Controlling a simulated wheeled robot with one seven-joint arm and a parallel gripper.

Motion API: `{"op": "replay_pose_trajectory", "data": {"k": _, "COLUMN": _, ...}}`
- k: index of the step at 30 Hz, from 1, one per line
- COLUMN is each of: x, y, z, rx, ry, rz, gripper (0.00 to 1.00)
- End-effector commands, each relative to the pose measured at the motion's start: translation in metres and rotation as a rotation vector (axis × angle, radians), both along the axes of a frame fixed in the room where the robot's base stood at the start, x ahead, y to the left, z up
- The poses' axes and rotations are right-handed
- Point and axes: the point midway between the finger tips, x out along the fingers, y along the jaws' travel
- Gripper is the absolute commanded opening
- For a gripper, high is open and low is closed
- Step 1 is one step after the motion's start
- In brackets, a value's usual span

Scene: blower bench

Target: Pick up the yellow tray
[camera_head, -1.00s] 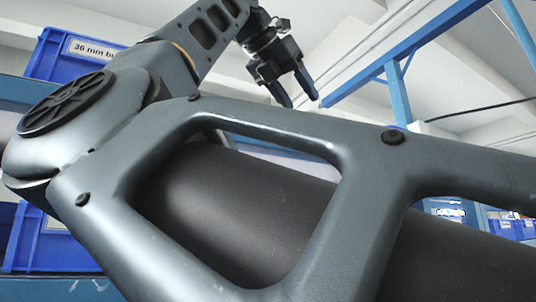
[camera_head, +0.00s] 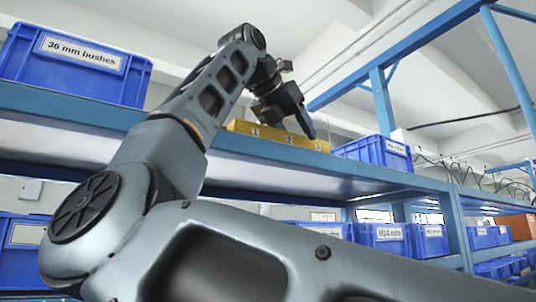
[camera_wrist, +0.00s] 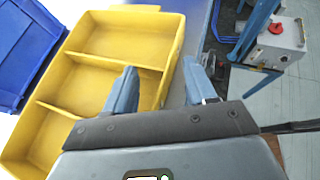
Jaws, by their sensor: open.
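The yellow tray (camera_head: 270,145) sits on the upper blue shelf, its front marked 1, 2 and 3. In the wrist view the yellow tray (camera_wrist: 112,63) shows three compartments, which look empty, and fills the left half. My gripper (camera_head: 298,124) is above the tray, partly in front of it. In the wrist view my open gripper (camera_wrist: 160,70) has its left finger over the tray's inside and its right finger outside. The tray's right wall lies between the fingers in the picture. I cannot tell how far the fingertips are above the rim; nothing is held.
A blue bin labelled 36 mm bushes (camera_head: 75,62) stands left on the same shelf (camera_head: 235,150). Another blue bin (camera_head: 375,151) stands right of the tray. More bins fill the lower shelf. The wrist view shows a grey box with a red knob (camera_wrist: 285,35) beyond.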

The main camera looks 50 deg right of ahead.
Motion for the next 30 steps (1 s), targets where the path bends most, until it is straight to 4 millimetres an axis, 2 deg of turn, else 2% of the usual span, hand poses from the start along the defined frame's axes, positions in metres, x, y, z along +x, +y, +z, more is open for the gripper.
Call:
{"op": "replay_pose_trajectory", "data": {"k": 2, "x": 0.0, "y": 0.0002, "z": 0.0, "rx": 0.0, "ry": 0.0, "rz": 0.0, "gripper": 0.56}}
{"op": "replay_pose_trajectory", "data": {"k": 20, "x": 0.0, "y": 0.0003, "z": -0.0002, "rx": 0.001, "ry": 0.001, "rz": -0.001, "gripper": 0.0}}
{"op": "replay_pose_trajectory", "data": {"k": 30, "x": 0.0003, "y": 0.0004, "z": -0.0005, "rx": 0.002, "ry": 0.001, "rz": 0.0, "gripper": 0.0}}
